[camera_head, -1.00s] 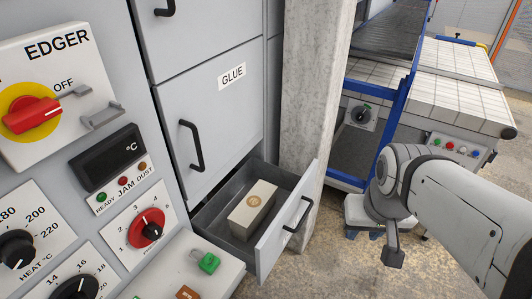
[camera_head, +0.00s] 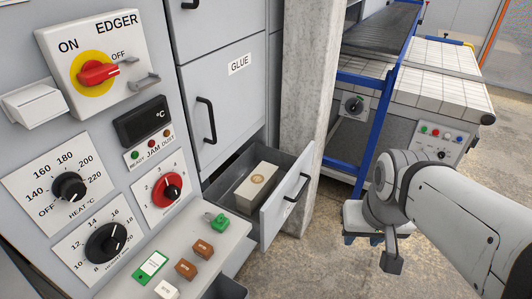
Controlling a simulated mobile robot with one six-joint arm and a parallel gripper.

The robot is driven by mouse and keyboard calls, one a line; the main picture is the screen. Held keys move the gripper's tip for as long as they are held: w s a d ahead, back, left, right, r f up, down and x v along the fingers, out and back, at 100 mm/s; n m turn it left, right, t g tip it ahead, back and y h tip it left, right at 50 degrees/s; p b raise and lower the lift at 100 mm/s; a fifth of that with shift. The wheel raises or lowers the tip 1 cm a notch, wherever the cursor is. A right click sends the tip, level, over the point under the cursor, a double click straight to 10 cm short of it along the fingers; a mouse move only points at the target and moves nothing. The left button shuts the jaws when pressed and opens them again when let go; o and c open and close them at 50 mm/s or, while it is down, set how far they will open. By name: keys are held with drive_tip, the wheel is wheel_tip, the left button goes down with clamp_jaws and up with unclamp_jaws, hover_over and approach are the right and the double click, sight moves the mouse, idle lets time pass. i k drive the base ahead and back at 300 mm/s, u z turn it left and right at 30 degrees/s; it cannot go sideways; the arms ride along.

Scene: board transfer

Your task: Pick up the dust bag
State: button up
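A beige, box-shaped object (camera_head: 257,187) with a round tan mark on top lies in an open grey drawer (camera_head: 297,195) below the GLUE door. No label reads dust bag, so I cannot tell whether this object is it. My gripper (camera_head: 376,240) hangs at the end of my arm on the right, to the right of the drawer and apart from it. It is seen from behind and partly hidden by the wrist, so its fingers cannot be made out clearly.
The EDGER control panel (camera_head: 95,130) with knobs and buttons fills the left. A concrete pillar (camera_head: 307,100) stands behind the drawer. A blue-framed conveyor machine (camera_head: 370,90) stands at the back right. Bare floor (camera_head: 330,265) lies between drawer and arm.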

sight(252, 192)
drive_tip(key=k, duration=1.2)
drive_tip(key=z, duration=0.2)
drive_tip(key=i, duration=2.5)
drive_tip(key=u, duration=1.6)
